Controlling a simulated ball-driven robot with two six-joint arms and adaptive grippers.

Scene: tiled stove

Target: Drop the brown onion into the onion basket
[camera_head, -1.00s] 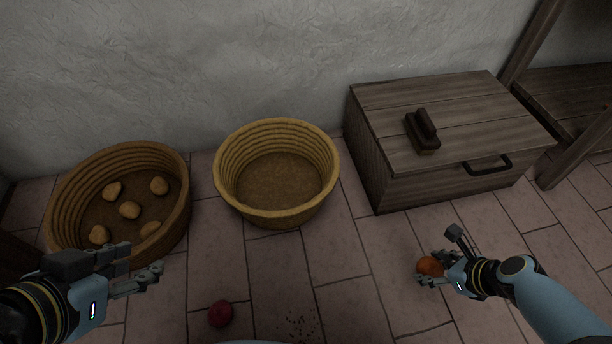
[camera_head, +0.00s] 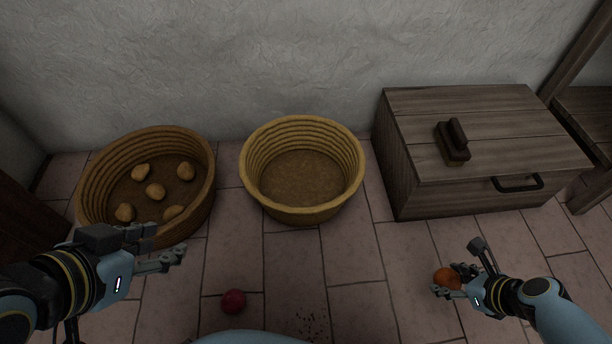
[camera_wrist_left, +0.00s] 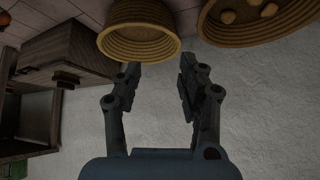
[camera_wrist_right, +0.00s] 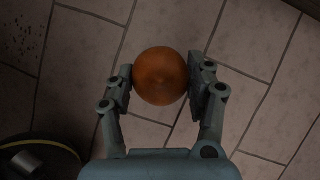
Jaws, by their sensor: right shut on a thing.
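The brown onion (camera_head: 446,278) is orange-brown and round. My right gripper (camera_head: 452,284) is shut on it, in front of the wooden chest. In the right wrist view the onion (camera_wrist_right: 160,76) sits between the two fingers (camera_wrist_right: 161,82). An empty yellow woven basket (camera_head: 303,212) stands in the middle by the wall. A browner basket (camera_head: 205,205) at the left holds several potato-like tubers. The frames do not label which is the onion basket. My left gripper (camera_head: 166,247) is open and empty, in front of the left basket; its fingers (camera_wrist_left: 160,75) stand apart in the left wrist view.
A wooden chest (camera_head: 470,125) with a dark brush-like block (camera_head: 453,142) on its lid stands right of the empty basket. A red onion-like ball (camera_head: 233,301) lies on the tiles near dark specks (camera_head: 311,322). The floor between my right gripper and the empty basket is clear.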

